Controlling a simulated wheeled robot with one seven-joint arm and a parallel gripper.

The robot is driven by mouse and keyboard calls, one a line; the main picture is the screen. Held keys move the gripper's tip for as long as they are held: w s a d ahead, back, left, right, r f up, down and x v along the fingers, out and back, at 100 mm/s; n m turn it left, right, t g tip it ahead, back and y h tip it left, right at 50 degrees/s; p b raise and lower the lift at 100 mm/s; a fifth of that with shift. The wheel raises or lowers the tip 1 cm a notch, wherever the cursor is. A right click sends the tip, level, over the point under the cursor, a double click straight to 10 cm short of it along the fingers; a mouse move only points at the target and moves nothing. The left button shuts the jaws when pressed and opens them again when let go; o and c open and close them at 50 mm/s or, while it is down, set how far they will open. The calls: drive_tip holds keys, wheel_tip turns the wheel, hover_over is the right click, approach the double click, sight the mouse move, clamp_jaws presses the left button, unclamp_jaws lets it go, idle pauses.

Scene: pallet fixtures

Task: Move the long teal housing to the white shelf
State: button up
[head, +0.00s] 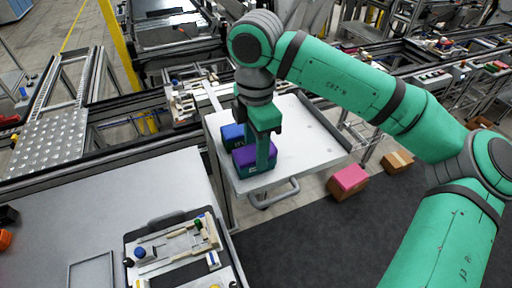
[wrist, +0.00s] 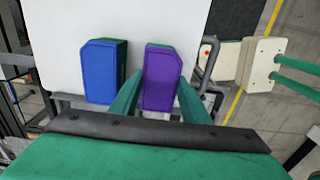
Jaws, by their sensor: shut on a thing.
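A housing with a purple top (head: 249,155) and teal sides is between the fingers of my gripper (head: 262,150). In the wrist view its purple face (wrist: 161,82) sits between the two green fingers (wrist: 161,92), which are shut on it. It is at the near left corner of the white shelf (head: 310,140), a cart-like top; I cannot tell whether it touches the surface. A second housing with a blue top (head: 232,133) stands just beside it, with a narrow gap in the wrist view (wrist: 105,72).
The middle and right of the white shelf are bare. A grey table (head: 110,215) with a fixture pallet (head: 175,245) is at the near left. A pink-topped box (head: 348,180) and an orange-brown box (head: 397,160) lie on the floor to the right.

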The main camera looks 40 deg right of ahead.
drive_tip(key=shift+f, duration=0.1)
drive_tip(key=o, duration=1.1)
wheel_tip(320, 180, up, 12)
drive_tip(key=shift+r, duration=0.15)
drive_tip(key=shift+w, duration=0.1)
